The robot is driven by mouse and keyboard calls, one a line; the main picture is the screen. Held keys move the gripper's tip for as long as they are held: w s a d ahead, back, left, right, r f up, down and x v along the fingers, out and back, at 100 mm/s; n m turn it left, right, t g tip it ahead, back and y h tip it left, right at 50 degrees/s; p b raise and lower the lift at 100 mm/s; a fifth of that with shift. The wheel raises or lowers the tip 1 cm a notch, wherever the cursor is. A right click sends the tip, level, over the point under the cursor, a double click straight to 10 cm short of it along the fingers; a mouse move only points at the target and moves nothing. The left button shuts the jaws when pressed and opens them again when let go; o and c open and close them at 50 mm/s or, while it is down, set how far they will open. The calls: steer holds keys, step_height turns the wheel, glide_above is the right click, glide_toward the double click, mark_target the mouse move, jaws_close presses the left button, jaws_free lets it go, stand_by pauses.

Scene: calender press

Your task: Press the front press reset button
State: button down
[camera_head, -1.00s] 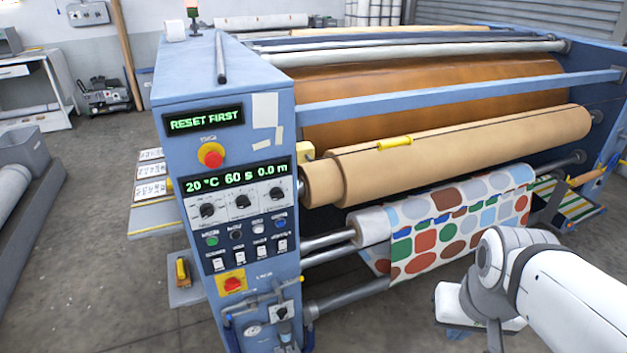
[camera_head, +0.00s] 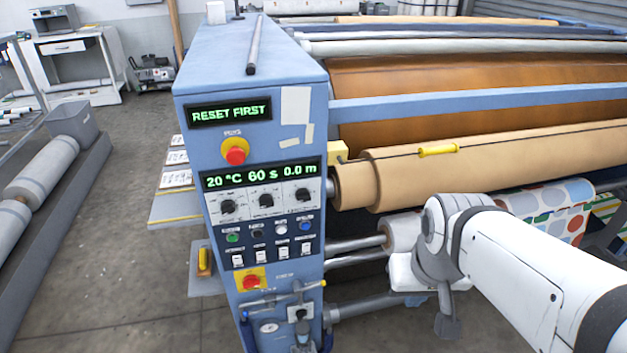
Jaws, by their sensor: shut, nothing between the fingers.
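The blue press cabinet (camera_head: 255,95) faces me, with a display reading RESET FIRST (camera_head: 229,111). On its front is a row of small round buttons: green, dark, white and a blue button (camera_head: 305,226). Their labels are too small to read, so I cannot tell for sure which one is reset. A red mushroom button on yellow (camera_head: 235,151) sits above, and a red knob on a yellow plate (camera_head: 251,281) below. My gripper (camera_head: 447,324) appears as a small grey end hanging below my white arm, right of the panel and apart from it. It looks shut and empty.
A tan roll (camera_head: 480,160) and a patterned fabric roll (camera_head: 545,213) lie behind my arm. Pipes and a valve (camera_head: 298,313) stick out low on the cabinet. A grey roll rack (camera_head: 60,190) stands at left.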

mark_target(306, 226)
steer(key=w+a+f+n+t+b, duration=0.1)
steer(key=w+f+n+t+b, duration=0.1)
steer(key=w+f+n, duration=0.4)
steer(key=w+a+f+n+t+b, duration=0.1)
steer(key=w+f+n+t+b, duration=0.15)
steer(key=w+n, duration=0.6)
steer(key=w+a+f+n+y+b, duration=0.1)
steer(key=w+a+f+n+y, duration=0.2)
steer(key=a+n, duration=0.3)
steer(key=w+a+f+n+y+b, duration=0.1)
steer(key=w+a+f+n+y, duration=0.2)
steer(key=a+n, duration=0.4)
steer(key=shift+a+f+b, duration=0.25)
steer(key=shift+f+b, duration=0.15)
steer(key=shift+f, duration=0.2)
steer(key=shift+w+n+t, duration=0.15)
steer(key=shift+n+t, duration=0.1)
steer(key=shift+w+a+p, duration=0.4)
steer(key=shift+w, duration=1)
steer(key=shift+w+a+p, duration=0.4)
steer(key=shift+w, duration=0.95)
steer(key=shift+w+a+p, duration=0.4)
steer(key=shift+w, duration=1)
